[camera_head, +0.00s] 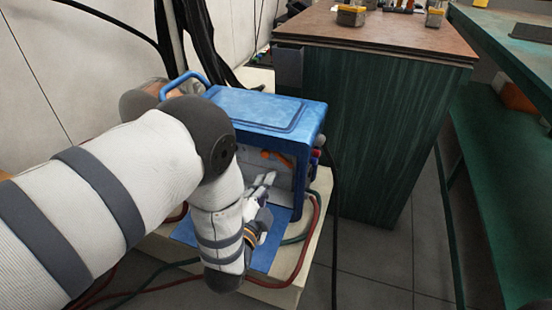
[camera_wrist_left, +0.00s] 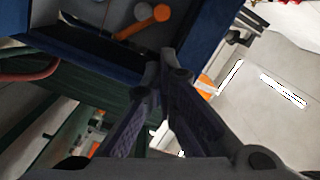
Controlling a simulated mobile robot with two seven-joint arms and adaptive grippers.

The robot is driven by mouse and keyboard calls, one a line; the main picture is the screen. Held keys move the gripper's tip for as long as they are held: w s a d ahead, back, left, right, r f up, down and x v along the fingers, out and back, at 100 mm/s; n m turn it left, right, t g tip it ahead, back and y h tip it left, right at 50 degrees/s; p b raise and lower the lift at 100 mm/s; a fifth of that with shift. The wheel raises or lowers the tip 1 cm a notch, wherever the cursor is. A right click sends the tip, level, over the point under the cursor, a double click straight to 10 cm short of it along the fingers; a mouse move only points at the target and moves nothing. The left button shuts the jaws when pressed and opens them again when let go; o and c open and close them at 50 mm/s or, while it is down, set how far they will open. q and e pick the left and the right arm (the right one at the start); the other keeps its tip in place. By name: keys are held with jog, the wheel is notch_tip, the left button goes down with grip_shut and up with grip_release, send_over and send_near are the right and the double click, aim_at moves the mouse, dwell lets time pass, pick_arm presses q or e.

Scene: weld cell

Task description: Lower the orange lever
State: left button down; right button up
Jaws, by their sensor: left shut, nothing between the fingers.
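The orange lever (camera_head: 284,156) shows on the front face of the blue welding box (camera_head: 262,108), just above my left gripper (camera_head: 268,181). In the left wrist view the orange lever (camera_wrist_left: 136,28) lies at the top, slanting up to a round orange end. There my left gripper (camera_wrist_left: 164,66) has its fingertips together with nothing between them. The fingertips point at the box, below and to the right of the lever in that view. I see no clear contact with the lever. My left arm covers the left part of the box. My right gripper is not in view.
The box stands on a pale stand (camera_head: 285,296) with red and green cables around it. A dark green cabinet (camera_head: 372,130) with a brown top stands close to the right. A green bench (camera_head: 500,150) is farther right. Bare floor (camera_head: 375,265) shows between them.

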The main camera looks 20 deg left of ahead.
pick_arm(q)
jog(key=b, duration=0.3)
send_near(272, 152)
jog(key=w+d+r, duration=0.1)
jog(key=w+d, duration=0.1)
jog(key=w, duration=0.2)
jog(key=shift+w+r, duration=0.35)
jog(key=shift+w, duration=0.35)
jog(key=shift+a+f+n, duration=0.2)
jog(key=shift+a+n, duration=0.2)
jog(key=shift+n, duration=0.3)
jog(key=n, duration=0.1)
jog(key=a+f+n+p, duration=0.1)
jog(key=n, duration=0.1)
jog(key=shift+a+f+h, duration=0.15)
jog(key=shift+a+h, duration=0.15)
jog(key=shift+a, duration=0.05)
jog(key=shift+a+f+n, duration=0.45)
jog(key=shift+f+n, duration=0.25)
jog(key=shift+n, duration=0.3)
jog(key=shift+a+f, duration=0.1)
jog(key=shift+f, duration=0.05)
